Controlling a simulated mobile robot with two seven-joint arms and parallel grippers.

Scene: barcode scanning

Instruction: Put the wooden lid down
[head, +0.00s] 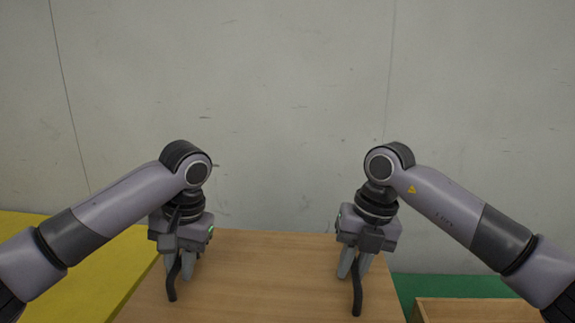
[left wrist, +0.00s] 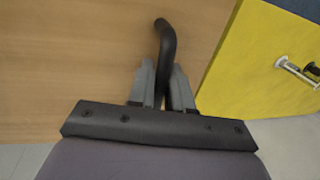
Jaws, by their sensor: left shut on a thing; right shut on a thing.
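The wooden lid (head: 260,275) is a wide light-brown board in the lower middle of the head view. Its near edge runs out of the frame. My left gripper (head: 180,268) is shut on a black curved handle (head: 171,285) at the lid's left side. The left wrist view shows this handle (left wrist: 166,40) between the two grey fingers, with the lid (left wrist: 80,60) behind it. My right gripper (head: 354,268) is shut on a matching black handle (head: 357,298) at the right side. I cannot tell whether the lid is raised or resting on something.
A yellow surface (head: 60,275) lies to the left. A small silver and black object (left wrist: 297,72) shows over it in the left wrist view. At the lower right is a wooden box edge (head: 465,303) by a green surface (head: 445,286). A grey wall (head: 280,100) stands behind.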

